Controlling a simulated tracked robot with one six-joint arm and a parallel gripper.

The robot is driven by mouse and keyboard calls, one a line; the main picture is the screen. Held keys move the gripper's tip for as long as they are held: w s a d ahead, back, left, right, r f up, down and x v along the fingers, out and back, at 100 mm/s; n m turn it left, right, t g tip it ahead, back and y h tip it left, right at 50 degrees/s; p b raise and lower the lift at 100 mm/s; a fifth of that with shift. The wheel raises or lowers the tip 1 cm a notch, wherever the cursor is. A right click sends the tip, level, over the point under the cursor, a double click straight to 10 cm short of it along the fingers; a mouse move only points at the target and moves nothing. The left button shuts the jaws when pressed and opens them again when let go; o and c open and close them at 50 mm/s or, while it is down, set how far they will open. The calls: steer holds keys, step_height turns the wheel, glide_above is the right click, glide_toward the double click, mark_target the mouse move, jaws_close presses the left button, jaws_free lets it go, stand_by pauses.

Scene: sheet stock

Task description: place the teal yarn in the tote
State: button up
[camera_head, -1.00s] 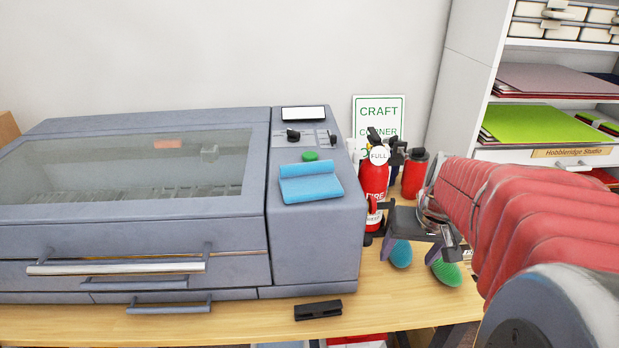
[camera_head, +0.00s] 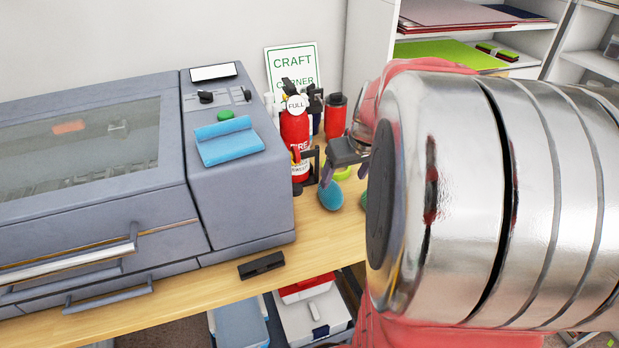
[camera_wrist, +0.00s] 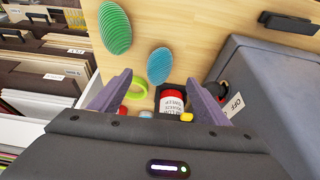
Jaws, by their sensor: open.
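The teal yarn (camera_head: 330,195), a ribbed blue-teal oval ball, lies on the wooden bench right of the grey machine. It also shows in the wrist view (camera_wrist: 160,66), just beyond the gap between my fingertips. My gripper (camera_head: 345,174) is open and empty, close above or beside the yarn; the exact gap is unclear. Its two purple fingers show spread in the wrist view (camera_wrist: 160,84). A green yarn ball (camera_wrist: 115,28) lies beside the teal one; in the head view my arm hides most of it. I cannot identify the tote for sure in either view.
A fire extinguisher (camera_head: 295,140) and a yellow-green ring (camera_wrist: 136,90) are near the yarn. The grey machine (camera_head: 240,190) bounds the left side. Bins (camera_head: 238,322) stand below.

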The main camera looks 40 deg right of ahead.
mark_target(335, 192)
steer(key=x, duration=0.7)
steer(key=shift+f, duration=0.1)
steer(key=shift+w, duration=0.1)
steer(key=shift+x, duration=2.55)
steer(key=shift+w+d, duration=0.1)
steer(key=shift+w, duration=0.1)
steer(key=shift+c, duration=0.4)
steer(key=c, duration=1.2)
steer(key=shift+r, duration=0.2)
step_height(335, 192, up, 18)
steer(key=shift+f, duration=0.1)
